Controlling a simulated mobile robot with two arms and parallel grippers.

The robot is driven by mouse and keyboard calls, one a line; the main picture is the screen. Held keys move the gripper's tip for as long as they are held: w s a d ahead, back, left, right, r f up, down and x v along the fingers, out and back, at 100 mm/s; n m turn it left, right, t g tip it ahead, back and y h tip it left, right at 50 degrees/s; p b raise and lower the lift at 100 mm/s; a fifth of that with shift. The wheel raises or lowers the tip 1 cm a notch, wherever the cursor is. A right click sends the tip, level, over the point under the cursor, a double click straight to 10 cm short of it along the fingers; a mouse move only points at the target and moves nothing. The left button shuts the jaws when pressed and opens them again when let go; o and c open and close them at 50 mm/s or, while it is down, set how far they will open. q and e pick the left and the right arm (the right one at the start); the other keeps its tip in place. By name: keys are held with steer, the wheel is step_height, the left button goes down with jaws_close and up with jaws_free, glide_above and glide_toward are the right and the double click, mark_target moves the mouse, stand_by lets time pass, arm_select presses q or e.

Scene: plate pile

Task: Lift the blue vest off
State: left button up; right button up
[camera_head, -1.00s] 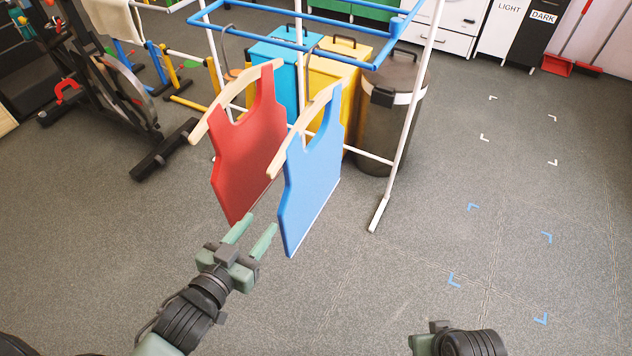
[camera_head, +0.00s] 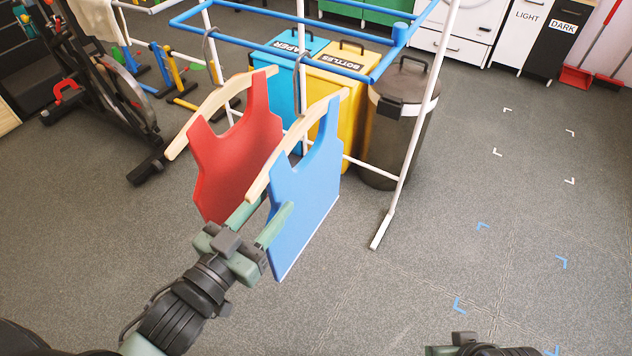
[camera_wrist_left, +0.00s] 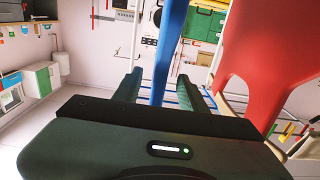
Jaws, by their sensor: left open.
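The blue vest (camera_head: 308,205) hangs on a wooden hanger (camera_head: 290,152) from the rack's blue rail. The red vest (camera_head: 235,160) hangs on another hanger to its left. My left gripper (camera_head: 272,207) is open at the blue vest's near edge, one finger on each side. In the left wrist view, the blue vest (camera_wrist_left: 166,60) shows edge-on between the two open fingers (camera_wrist_left: 158,84), and the red vest (camera_wrist_left: 265,60) is at the right. I cannot tell whether a finger touches the cloth. Only part of my right gripper (camera_head: 455,347) shows at the bottom edge.
The rack has a blue top rail (camera_head: 270,49) and white posts (camera_head: 408,150). Behind it stand a blue bin (camera_head: 283,72), a yellow bin (camera_head: 349,110) and a dark bin (camera_head: 390,150). An exercise bike (camera_head: 105,90) is at the left. Floor at the right is clear.

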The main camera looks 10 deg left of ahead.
mark_target(295, 175)
arm_select(q)
steer(key=shift+b+x, duration=0.45)
steer(key=shift+x, duration=3.7)
jaws_close()
